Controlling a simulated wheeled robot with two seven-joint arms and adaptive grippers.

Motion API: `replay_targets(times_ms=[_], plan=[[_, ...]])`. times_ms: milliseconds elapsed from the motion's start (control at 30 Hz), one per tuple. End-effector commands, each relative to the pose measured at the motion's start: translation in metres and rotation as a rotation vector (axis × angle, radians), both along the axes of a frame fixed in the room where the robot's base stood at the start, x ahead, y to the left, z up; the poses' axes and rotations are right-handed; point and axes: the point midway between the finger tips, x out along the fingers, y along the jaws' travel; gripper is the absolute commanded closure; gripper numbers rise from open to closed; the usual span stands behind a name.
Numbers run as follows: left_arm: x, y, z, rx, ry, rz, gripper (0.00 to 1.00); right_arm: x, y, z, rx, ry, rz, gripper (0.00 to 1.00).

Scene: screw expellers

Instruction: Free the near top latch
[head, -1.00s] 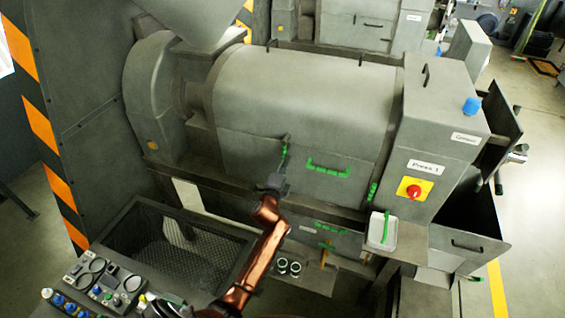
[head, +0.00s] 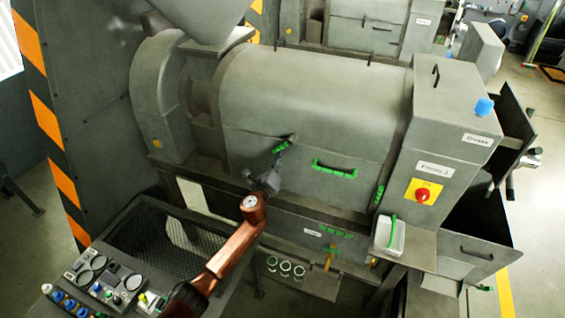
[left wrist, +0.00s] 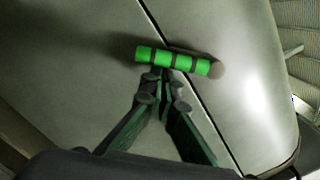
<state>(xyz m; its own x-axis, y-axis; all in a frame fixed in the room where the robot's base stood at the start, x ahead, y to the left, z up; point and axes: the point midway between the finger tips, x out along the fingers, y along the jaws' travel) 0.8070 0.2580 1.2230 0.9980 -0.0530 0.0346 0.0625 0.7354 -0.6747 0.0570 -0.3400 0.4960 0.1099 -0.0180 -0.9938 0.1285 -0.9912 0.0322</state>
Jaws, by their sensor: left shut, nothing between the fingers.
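The left of the two green latches on the near side of the press hood (head: 281,146) is a short green bar with dark bands, slanting down left from a dark pivot. In the left wrist view this latch (left wrist: 172,61) lies across the dark hood seam, its round pivot at the right end. My left gripper (head: 277,160) is shut and empty just below the latch. In the left wrist view its fingertips (left wrist: 162,78) are at the bar's lower side, seemingly touching. The other green latch (head: 379,196) is at the hood's right end. My right gripper is out of view.
A green hood handle (head: 335,171) is between the latches. A red-and-yellow switch (head: 424,192) and a white container (head: 389,234) are at the right. A mesh-bottomed bin (head: 180,240) and a control panel (head: 105,285) are at the lower left.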

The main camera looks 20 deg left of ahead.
Motion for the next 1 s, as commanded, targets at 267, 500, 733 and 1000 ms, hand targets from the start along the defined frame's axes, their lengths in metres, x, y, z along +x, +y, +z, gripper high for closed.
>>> replay_targets(times_ms=[267, 500, 733, 1000], plan=[[0.001, 0.017, 0.014, 0.266, -0.024, 0.001, 1.0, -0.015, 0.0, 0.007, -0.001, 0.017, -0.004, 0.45], [0.002, 0.028, 0.026, 0.482, -0.043, 0.003, 1.0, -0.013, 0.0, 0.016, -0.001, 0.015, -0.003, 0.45], [0.002, 0.033, 0.035, 0.642, -0.057, 0.002, 1.0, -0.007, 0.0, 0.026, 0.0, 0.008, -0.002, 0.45], [0.003, 0.036, 0.041, 0.753, -0.066, 0.001, 1.0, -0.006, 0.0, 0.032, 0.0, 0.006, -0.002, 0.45]])
